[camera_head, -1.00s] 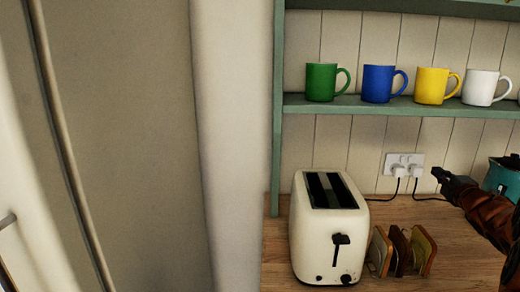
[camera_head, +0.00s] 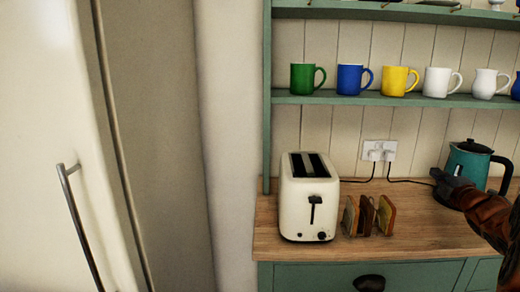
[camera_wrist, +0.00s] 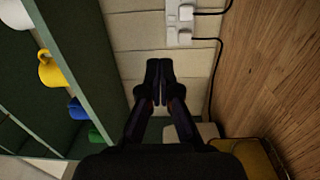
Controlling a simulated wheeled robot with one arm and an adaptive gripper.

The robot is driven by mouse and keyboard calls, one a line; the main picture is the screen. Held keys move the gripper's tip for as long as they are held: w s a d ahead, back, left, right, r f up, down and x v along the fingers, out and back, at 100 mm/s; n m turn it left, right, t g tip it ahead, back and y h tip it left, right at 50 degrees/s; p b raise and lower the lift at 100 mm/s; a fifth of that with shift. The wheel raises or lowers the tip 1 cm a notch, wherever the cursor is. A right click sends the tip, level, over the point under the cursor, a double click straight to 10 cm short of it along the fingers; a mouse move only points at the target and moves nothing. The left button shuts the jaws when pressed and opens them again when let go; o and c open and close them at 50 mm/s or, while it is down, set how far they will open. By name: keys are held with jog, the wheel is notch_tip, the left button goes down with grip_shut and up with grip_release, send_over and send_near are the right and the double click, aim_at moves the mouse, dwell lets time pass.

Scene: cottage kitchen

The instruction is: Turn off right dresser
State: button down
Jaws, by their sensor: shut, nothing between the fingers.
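A green dresser (camera_head: 268,140) with a wooden counter stands against a panelled wall. A white double socket (camera_head: 378,151) on that wall has two white plugs in it, each with a black cable. The switches are too small to read. In the wrist view, the socket (camera_wrist: 172,24) is at the top, beyond my fingertips and apart from them. My gripper (camera_head: 437,176) is shut and empty, right of the socket in the head view and overlapping the teal kettle (camera_head: 474,158). In the wrist view, my gripper (camera_wrist: 159,68) points at the wall with its fingers together.
A cream toaster (camera_head: 308,198) and a toast rack (camera_head: 368,215) stand on the counter (camera_head: 420,228). Several mugs line the shelf (camera_head: 330,99) above. A dark drawer handle (camera_head: 369,283) is below. A fridge-like white door (camera_head: 40,140) is at left.

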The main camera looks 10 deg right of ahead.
jog(key=s+a+f+m+g+h+p, duration=0.1)
jog(key=s+a+f+m+g+p, duration=0.2)
jog(key=s+a+m+g, duration=0.65)
jog(key=s+a+f+m+g+p, duration=0.35)
jog(key=s+a, duration=0.35)
jog(key=a, duration=0.7)
jog(key=s+a+f+m+g+y+p, duration=0.1)
jog(key=s+a+g+y, duration=0.1)
jog(key=s+a, duration=0.7)
jog(key=s+a+f+m+g+y+p, duration=0.1)
jog(key=s+a+g, duration=0.3)
jog(key=s+a, duration=0.5)
jog(key=s+m, duration=0.1)
jog(key=s, duration=0.7)
jog(key=shift+a+g+y, duration=0.15)
jog(key=shift+g+y, duration=0.25)
